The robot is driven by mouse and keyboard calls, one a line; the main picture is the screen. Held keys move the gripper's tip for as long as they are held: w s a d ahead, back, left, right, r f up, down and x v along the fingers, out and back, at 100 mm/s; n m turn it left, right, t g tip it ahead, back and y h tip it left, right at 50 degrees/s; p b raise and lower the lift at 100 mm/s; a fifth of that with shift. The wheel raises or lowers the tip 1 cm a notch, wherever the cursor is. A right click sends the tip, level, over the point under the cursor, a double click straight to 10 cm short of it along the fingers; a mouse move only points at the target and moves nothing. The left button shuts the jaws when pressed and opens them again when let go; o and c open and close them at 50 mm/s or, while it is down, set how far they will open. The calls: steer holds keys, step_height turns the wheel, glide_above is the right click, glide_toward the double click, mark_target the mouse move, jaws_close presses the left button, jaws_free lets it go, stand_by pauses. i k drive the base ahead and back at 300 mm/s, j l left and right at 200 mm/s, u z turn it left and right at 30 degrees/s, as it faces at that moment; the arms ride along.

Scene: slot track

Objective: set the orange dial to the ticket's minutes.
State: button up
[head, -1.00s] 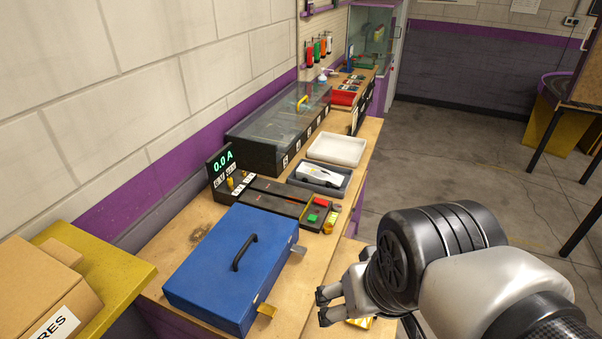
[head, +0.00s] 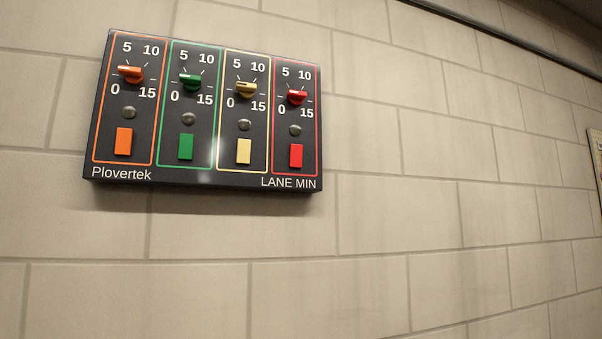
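The orange dial (head: 131,74) is the leftmost knob on a dark wall panel (head: 230,188) in the head view. Its scale is marked 0, 5, 10 and 15. The knob lies roughly level, with its narrow end seeming to face left, between 0 and 5; the exact setting is too small to read. Below it are a round unlit lamp (head: 128,113) and an orange rectangle (head: 123,142). No ticket shows in this view. My gripper is out of view.
Beside it on the panel are a green dial (head: 191,82), a cream dial (head: 246,89) and a red dial (head: 297,97). The panel reads "Plovertek" and "LANE MIN". The block wall (head: 450,200) around it is bare, except for a framed edge (head: 596,150) at far right.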

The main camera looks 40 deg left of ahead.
mark_target(134, 75)
steer(key=u, duration=2)
